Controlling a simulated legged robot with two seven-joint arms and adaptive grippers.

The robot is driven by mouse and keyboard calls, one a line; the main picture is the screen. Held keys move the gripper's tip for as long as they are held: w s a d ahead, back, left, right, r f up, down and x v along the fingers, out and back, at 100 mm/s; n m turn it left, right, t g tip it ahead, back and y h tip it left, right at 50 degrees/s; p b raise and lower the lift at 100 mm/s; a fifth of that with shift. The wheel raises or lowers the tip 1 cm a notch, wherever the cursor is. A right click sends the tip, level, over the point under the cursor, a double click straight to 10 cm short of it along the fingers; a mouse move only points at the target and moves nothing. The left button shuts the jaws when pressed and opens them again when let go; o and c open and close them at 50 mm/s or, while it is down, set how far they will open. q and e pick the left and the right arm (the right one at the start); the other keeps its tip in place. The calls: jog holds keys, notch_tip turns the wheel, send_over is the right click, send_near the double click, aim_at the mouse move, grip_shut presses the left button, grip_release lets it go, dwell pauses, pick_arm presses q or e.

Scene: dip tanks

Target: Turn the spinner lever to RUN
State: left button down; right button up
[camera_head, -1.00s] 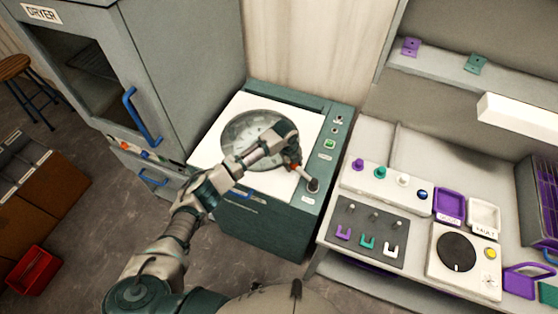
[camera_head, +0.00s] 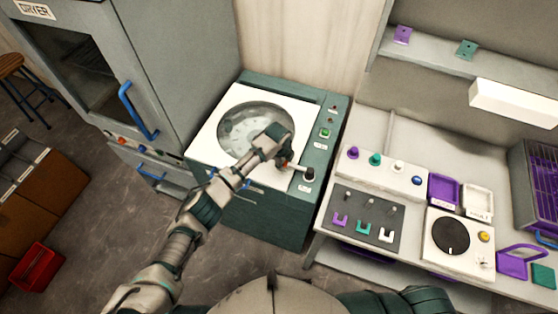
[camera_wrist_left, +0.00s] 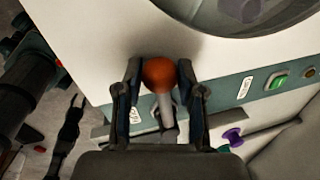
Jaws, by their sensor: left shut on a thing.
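The spinner (camera_head: 205,133) is a dark green cabinet with a white top and a round window (camera_head: 240,120). Its lever has a dark pivot (camera_head: 309,174) at the near right of the control panel, and its red knob (camera_head: 285,166) points left. In the left wrist view the orange-red knob (camera_wrist_left: 159,74) and pale shaft (camera_wrist_left: 167,108) lie between the two dark fingers. My left gripper (camera_head: 286,158) is shut on the lever; it also shows in the left wrist view (camera_wrist_left: 161,92). The panel labels are too small to read. My right gripper is out of view.
A grey dryer (camera_head: 190,60) with blue handles stands left of the spinner. On the right, a bench (camera_head: 345,250) carries knobs, switches and a black dial (camera_head: 451,236). A red bin (camera_head: 37,267) sits on the floor at left.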

pick_arm(q)
jog(key=shift+d, duration=0.1)
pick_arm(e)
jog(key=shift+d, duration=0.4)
pick_arm(q)
jog(key=c, duration=0.7)
grip_release()
jog(key=shift+s, duration=0.15)
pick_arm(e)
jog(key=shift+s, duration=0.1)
pick_arm(q)
jog(key=shift+r, duration=0.4)
jog(key=r, duration=0.3)
jog(key=s+r, duration=0.1)
jog(key=r, duration=0.3)
jog(key=a+r, duration=0.1)
jog(key=r, duration=0.3)
jog(key=shift+s+a, duration=0.1)
jog(key=shift+s, duration=0.25)
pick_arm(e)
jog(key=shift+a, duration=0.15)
